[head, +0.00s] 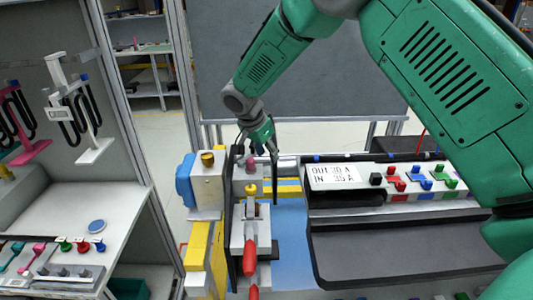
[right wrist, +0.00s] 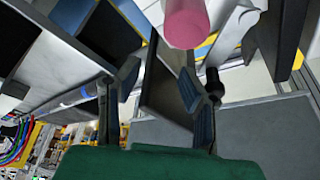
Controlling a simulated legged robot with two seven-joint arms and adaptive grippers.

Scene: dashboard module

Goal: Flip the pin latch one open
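A pink cylindrical knob (head: 251,163) stands on the narrow grey latch fixture in the middle of the head view. It also shows large and close at the top of the right wrist view (right wrist: 185,22). I cannot tell for sure that it belongs to pin latch one. My right gripper (head: 258,156) reaches down from above at this knob. In the right wrist view its two fingers (right wrist: 158,82) are spread apart with nothing held between them, and the pink knob lies beyond the fingertips. My left gripper is not in view.
In front of the knob are a yellow knob (head: 251,189) and red-handled clamps (head: 250,256). A brass-coloured knob (head: 207,159) sits on a white block to the left. A panel with coloured switches (head: 415,180) stands right. A grey wall panel (head: 300,65) rises behind.

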